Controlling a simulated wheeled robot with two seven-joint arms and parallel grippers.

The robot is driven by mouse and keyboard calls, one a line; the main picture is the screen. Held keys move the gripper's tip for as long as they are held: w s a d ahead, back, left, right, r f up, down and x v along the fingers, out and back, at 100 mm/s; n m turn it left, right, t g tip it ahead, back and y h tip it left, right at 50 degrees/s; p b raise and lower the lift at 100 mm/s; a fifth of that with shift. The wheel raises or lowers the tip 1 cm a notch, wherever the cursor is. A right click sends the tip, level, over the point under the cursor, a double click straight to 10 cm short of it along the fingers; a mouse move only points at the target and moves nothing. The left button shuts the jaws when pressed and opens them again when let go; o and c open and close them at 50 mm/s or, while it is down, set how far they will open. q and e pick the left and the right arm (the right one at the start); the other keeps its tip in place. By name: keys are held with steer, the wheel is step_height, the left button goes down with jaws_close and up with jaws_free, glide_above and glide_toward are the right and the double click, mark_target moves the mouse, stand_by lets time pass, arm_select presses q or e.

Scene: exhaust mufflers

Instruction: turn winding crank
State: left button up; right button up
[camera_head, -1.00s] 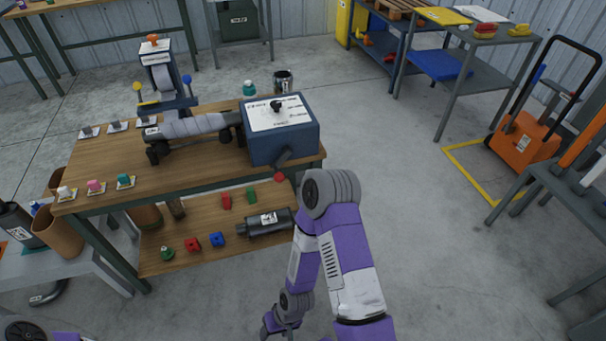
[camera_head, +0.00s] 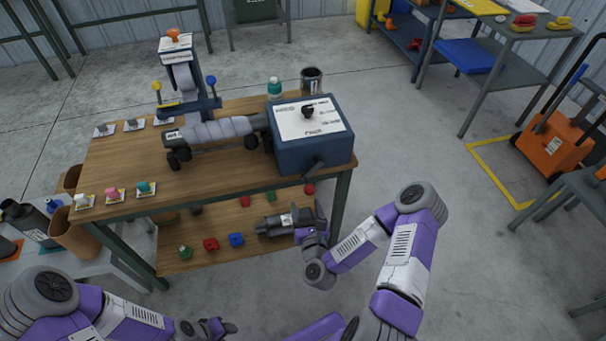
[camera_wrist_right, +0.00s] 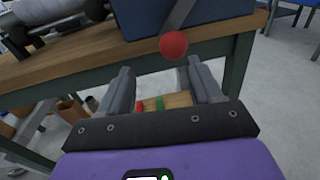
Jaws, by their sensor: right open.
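The winding crank (camera_head: 315,166) is a dark lever on the front of a blue box (camera_head: 313,140) at the right end of the wooden table. It hangs down to a red ball knob (camera_head: 309,188), which also shows in the right wrist view (camera_wrist_right: 173,45). My right gripper (camera_head: 310,220) is below and in front of the knob, pointing up toward it. In the right wrist view its two fingers (camera_wrist_right: 160,68) are apart, with the knob just beyond their tips and nothing held. My left gripper (camera_head: 218,328) is low at the bottom edge, partly seen, far from the crank.
A grey wrapped cylinder (camera_head: 220,130) lies on rollers left of the box. The table edge (camera_head: 240,193) runs just behind my right gripper. The lower shelf (camera_head: 180,258) holds a dark muffler (camera_head: 283,223) and small coloured parts.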

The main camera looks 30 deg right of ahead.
mark_target(309, 188)
steer(key=shift+w+d+r+m+h, duration=0.1)
steer(key=shift+d+r+m+h, duration=0.25)
steer(key=shift+d+m, duration=0.15)
steer(key=shift+w+d+r+m+h, duration=0.1)
steer(key=shift+d+r+m+h, duration=0.1)
steer(key=shift+d+m+h, duration=0.3)
steer(key=b+x, duration=0.1)
steer(key=x, duration=0.6)
steer(key=shift+a, duration=0.1)
jaws_close()
steer(key=shift+w+a+r+m, duration=0.1)
steer(key=shift+r+m, duration=0.05)
steer(key=shift+m, duration=0.35)
